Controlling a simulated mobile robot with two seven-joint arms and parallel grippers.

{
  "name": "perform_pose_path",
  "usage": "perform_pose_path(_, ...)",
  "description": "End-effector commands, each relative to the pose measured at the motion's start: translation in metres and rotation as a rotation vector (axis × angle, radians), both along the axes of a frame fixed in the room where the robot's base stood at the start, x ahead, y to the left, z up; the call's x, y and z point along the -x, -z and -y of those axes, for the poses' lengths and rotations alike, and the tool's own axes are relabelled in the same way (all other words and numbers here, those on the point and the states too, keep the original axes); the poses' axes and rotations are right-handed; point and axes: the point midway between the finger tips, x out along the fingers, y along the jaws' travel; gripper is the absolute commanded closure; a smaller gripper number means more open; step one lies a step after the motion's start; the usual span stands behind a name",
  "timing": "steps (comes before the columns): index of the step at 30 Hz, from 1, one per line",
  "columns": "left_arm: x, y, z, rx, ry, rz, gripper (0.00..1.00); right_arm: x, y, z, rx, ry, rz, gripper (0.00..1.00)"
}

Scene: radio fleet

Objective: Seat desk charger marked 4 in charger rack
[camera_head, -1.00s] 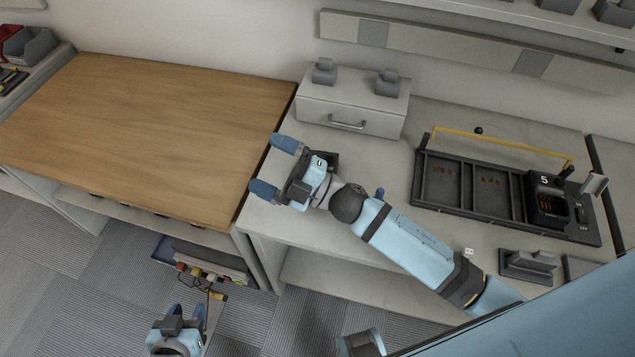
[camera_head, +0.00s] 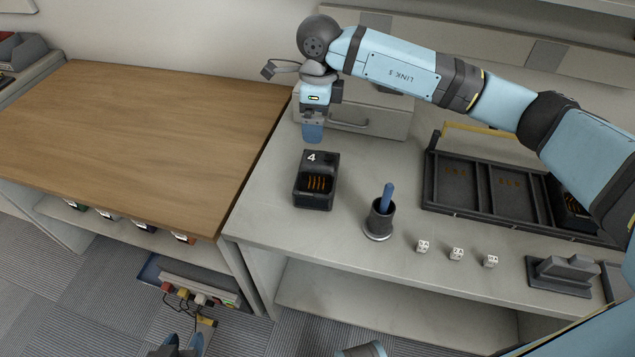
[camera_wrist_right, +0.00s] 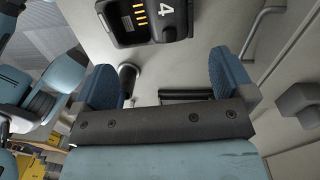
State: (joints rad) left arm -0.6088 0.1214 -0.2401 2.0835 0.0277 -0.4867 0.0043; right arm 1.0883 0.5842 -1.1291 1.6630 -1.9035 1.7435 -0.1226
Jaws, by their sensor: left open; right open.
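The desk charger marked 4 (camera_head: 315,185) stands upright on the grey counter, its slot towards me; it also shows at the top of the right wrist view (camera_wrist_right: 145,20). My right gripper (camera_head: 312,132) is behind and above it, fingers pointing down. The right wrist view shows its two fingers (camera_wrist_right: 172,78) apart with nothing between them. The black charger rack (camera_head: 455,195) is to the right; its left and middle bays are empty. Another charger (camera_head: 572,205) sits in its right bay, partly hidden by my arm. My left gripper (camera_head: 180,346) is open and empty at the bottom edge, partly cut off.
A drawer box (camera_head: 375,118) stands behind my right gripper. A grey stand (camera_head: 562,272) is at front right. A wooden table (camera_head: 140,140) adjoins left.

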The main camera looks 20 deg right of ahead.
Motion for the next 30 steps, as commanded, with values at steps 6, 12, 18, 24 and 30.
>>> perform_pose_path(6, -0.001, -0.002, 0.001, 0.003, 0.0, 0.004, 0.56, -0.002, 0.024, 0.006, 0.031, 0.003, 0.006, 0.0)
perform_pose_path(12, -0.001, -0.001, 0.0, 0.001, 0.001, 0.006, 0.56, 0.0, 0.063, 0.005, 0.027, 0.003, 0.006, 0.0)
perform_pose_path(18, -0.001, 0.0, 0.0, -0.002, 0.003, 0.006, 0.56, -0.001, 0.082, 0.004, 0.026, 0.003, 0.009, 0.0)
perform_pose_path(24, 0.0, 0.001, -0.001, -0.006, 0.006, 0.003, 0.56, 0.0, 0.096, 0.005, 0.025, 0.003, 0.007, 0.0)
perform_pose_path(30, 0.0, 0.003, -0.001, -0.007, 0.006, 0.001, 0.56, 0.001, 0.126, 0.006, 0.024, 0.003, 0.007, 0.0)
